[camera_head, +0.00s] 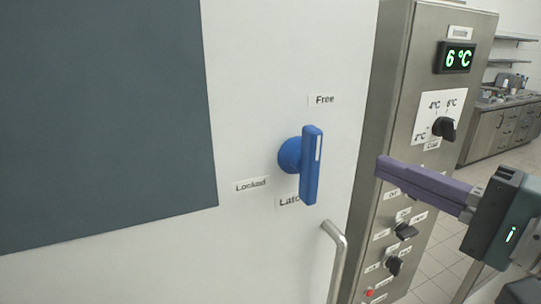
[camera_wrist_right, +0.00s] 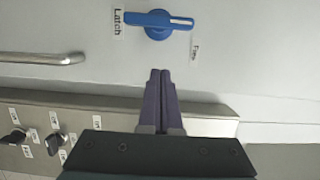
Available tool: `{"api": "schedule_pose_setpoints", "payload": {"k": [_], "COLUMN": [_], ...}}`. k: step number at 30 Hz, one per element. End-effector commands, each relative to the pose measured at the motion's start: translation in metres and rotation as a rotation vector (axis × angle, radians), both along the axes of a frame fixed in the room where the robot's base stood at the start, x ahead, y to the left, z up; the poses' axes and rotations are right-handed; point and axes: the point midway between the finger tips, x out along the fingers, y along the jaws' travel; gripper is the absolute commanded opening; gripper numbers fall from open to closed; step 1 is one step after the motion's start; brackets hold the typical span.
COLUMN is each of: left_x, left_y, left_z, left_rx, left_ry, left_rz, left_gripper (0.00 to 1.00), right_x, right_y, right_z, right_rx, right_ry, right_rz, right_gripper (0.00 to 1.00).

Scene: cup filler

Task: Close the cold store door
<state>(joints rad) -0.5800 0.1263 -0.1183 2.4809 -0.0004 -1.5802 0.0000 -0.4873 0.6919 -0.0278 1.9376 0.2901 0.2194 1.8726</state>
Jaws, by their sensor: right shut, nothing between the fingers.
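The white cold store door (camera_head: 255,80) fills the left and middle of the head view. It carries a blue turning latch (camera_head: 311,165) whose white mark is at the upper end, towards the label "Free" (camera_head: 322,99). The latch also shows in the right wrist view (camera_wrist_right: 158,24). A metal bar handle (camera_head: 337,262) is below the latch. My right gripper (camera_head: 381,168) is shut and empty, right of the latch and apart from it. I cannot tell whether the door is flush with its frame. My left gripper is not in view.
A steel control cabinet (camera_head: 402,100) with a display reading 6 °C (camera_head: 455,57) and several black knobs stands right of the door, behind my right gripper. A counter (camera_head: 505,125) with shelves above is farther back. Tiled floor lies between.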

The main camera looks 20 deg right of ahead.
Motion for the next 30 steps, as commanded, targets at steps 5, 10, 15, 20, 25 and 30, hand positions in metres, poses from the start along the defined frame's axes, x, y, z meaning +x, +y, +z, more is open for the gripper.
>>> {"api": "schedule_pose_setpoints", "payload": {"k": [5,10,15,20,25,30], "left_x": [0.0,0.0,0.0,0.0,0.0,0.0], "left_y": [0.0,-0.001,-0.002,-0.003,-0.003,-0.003], "left_z": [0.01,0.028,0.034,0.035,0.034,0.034], "left_rx": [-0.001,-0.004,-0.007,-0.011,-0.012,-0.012], "left_ry": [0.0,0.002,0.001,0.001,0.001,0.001], "left_rz": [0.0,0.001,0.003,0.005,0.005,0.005], "left_gripper": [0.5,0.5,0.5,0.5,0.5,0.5], "right_x": [0.029,0.03,0.028,0.028,0.028,0.028], "right_y": [0.009,0.033,0.048,0.051,0.051,0.051], "right_z": [0.004,0.005,0.002,0.0,0.0,0.0], "right_rx": [0.0,0.007,0.001,-0.001,-0.001,-0.001], "right_ry": [-0.004,0.002,0.0,0.0,0.0,0.001], "right_rz": [-0.001,0.0,0.001,0.001,0.002,0.002], "right_gripper": [0.0,0.0,0.0,0.0,0.0,0.0]}}
